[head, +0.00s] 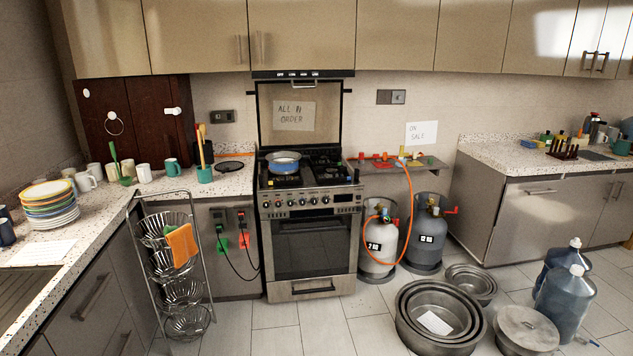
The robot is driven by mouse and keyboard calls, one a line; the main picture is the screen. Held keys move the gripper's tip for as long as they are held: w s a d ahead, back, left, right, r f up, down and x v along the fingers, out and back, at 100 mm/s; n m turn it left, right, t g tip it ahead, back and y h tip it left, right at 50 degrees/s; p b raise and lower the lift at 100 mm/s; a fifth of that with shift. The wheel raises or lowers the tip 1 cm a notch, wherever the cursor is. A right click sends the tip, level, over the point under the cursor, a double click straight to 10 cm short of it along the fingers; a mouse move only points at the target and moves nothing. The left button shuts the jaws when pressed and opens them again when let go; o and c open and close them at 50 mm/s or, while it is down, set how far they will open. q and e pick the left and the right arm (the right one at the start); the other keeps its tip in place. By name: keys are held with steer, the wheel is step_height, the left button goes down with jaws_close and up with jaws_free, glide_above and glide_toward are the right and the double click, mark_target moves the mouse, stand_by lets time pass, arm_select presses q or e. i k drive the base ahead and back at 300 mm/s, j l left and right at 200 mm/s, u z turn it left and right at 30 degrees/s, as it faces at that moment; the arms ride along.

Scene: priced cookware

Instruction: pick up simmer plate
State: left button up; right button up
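A flat dark round disc (229,167) lies on the left countertop, just left of the stove. It looks like the simmer plate, though it is small and I cannot make out its details. Nothing appears to rest on it. Neither of my grippers is in the head view.
A blue pot (284,162) sits on the gas stove (310,235). A wire basket rack (170,262) stands before the left counter (90,207). Large metal pots (440,315), gas cylinders (379,238) and water jugs (565,301) take up floor at right. Tiles before the stove are clear.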

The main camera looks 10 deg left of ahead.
mark_target(224, 167)
steer(key=i+l+u, duration=0.15)
steer(key=i, duration=2.35)
